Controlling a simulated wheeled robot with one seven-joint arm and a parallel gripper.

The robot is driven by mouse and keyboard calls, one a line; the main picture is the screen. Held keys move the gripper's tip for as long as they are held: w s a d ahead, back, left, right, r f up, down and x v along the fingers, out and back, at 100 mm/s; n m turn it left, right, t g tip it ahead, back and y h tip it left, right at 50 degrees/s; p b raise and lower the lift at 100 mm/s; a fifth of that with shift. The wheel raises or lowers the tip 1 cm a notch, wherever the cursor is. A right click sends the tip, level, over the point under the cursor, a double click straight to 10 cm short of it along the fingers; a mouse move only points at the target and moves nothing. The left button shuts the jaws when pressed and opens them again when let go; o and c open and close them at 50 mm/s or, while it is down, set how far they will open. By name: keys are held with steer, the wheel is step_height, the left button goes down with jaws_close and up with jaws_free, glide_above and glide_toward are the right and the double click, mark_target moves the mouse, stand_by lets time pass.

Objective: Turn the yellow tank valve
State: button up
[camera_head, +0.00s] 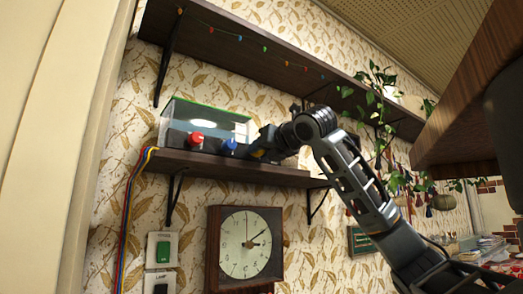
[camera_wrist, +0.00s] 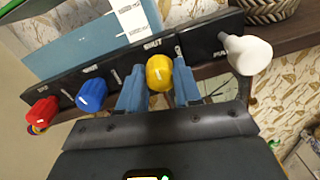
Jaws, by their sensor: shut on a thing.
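The yellow tank valve (camera_wrist: 159,72) is on a dark panel (camera_wrist: 60,83) in the wrist view, under a "SHUT" label. My gripper (camera_wrist: 159,88) has one blue finger on each side of the valve and is shut on it. In the head view my gripper (camera_head: 262,146) is at the right end of the panel, and it mostly hides the yellow valve. The glass tank (camera_head: 206,120) with a green rim stands behind the panel. A red valve (camera_wrist: 41,114) and a blue valve (camera_wrist: 91,95) are to the left of the yellow one.
A white knob (camera_wrist: 249,53) sticks out to the right of my fingers. The tank is on a dark shelf (camera_head: 225,167), with a longer shelf (camera_head: 260,45) above. A wall clock (camera_head: 244,245) hangs below. A trailing plant (camera_head: 374,95) is near my arm.

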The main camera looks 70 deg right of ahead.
steer(key=shift+m, duration=0.3)
steer(key=m, duration=1.6)
steer(key=shift+d+m+y, duration=0.1)
steer(key=shift+m+y, duration=0.3)
stand_by(0.5)
steer(key=o, duration=1)
steer(key=shift+o, duration=0.2)
steer(key=b+v, duration=0.1)
steer(key=v, duration=0.7)
steer(key=shift+b, duration=0.4)
